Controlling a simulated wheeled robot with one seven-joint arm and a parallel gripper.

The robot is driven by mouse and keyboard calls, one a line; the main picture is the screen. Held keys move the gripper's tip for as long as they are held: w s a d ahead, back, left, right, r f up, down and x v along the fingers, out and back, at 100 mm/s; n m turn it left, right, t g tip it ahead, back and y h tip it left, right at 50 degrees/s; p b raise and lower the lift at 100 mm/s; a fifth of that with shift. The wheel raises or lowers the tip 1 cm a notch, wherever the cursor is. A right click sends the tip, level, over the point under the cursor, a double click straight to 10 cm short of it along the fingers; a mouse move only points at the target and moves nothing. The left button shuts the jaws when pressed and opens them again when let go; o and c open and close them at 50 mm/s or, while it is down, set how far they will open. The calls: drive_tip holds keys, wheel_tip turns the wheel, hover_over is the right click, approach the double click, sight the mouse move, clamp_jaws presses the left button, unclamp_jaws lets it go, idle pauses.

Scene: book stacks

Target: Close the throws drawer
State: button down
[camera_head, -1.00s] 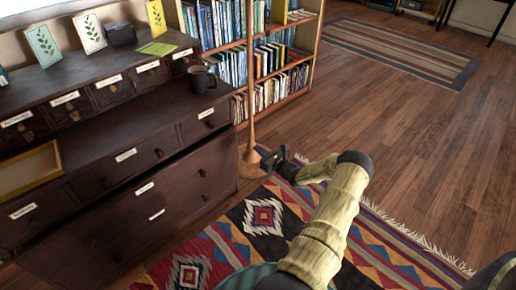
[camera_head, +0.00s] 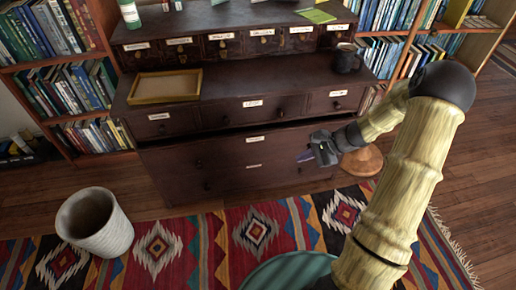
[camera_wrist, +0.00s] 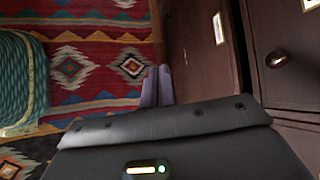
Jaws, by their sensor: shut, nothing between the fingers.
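A dark wooden chest (camera_head: 225,118) stands ahead, with small labelled drawers above and wide drawers below. The labels are too small to read, so I cannot tell for sure which is the throws drawer. A wide lower drawer (camera_head: 228,165) stands out a little from the chest, with a dark gap along its top edge. My gripper (camera_head: 305,155) is in front of the right part of this drawer. In the wrist view its purple fingers (camera_wrist: 158,84) are shut and empty, beside a dark labelled front (camera_wrist: 195,50). I cannot tell whether they touch it.
A patterned rug (camera_head: 215,235) covers the floor before the chest. A pale bin (camera_head: 96,222) stands at left. A wooden tray (camera_head: 165,87) and a dark mug (camera_head: 347,58) sit on the chest. Bookshelves (camera_head: 75,95) flank it. A round wooden base (camera_head: 362,160) is beside its right end.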

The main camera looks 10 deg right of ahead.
drive_tip(key=s+a+r+n+h, duration=0.3)
drive_tip(key=s+r+n+h, duration=0.1)
drive_tip(key=s+r+n, duration=0.2)
drive_tip(key=s+a+r+n+h, duration=0.3)
drive_tip(key=s+r+n, duration=0.4)
drive_tip(key=s, duration=0.4)
drive_tip(key=shift+s+a+n+g+h, duration=0.15)
drive_tip(key=shift+s+n+g+h, duration=0.25)
drive_tip(key=shift+n, duration=0.5)
drive_tip(key=shift+w, duration=0.15)
